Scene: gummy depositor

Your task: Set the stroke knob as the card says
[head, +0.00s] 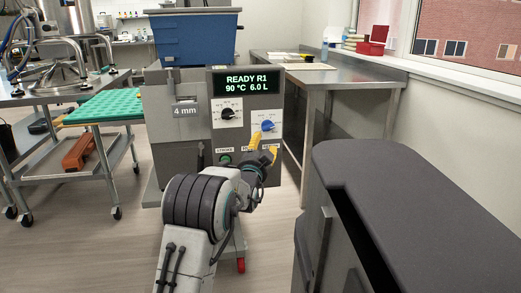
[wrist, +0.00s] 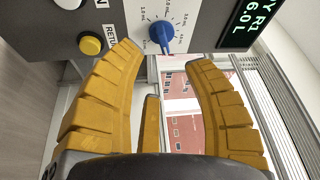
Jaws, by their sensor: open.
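The blue knob (head: 267,126) sits on a white dial on the grey depositor panel, right of a black knob (head: 227,113). My gripper (head: 264,138) is open and empty, just in front of the panel and below the blue knob. In the wrist view my yellow fingers (wrist: 162,60) spread either side of the knob, apart from it. A grey plate reading "4 mm" (head: 186,111) is on the machine's left. I cannot identify the card.
The display (head: 247,83) reads READY R1, 90 °C, 6.0 L. A green button (head: 225,158) and, in the wrist view, a yellow button (wrist: 91,44) lie below the dials. A dark counter (head: 420,180) stands at right; a trolley with a green tray (head: 104,106) stands at left.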

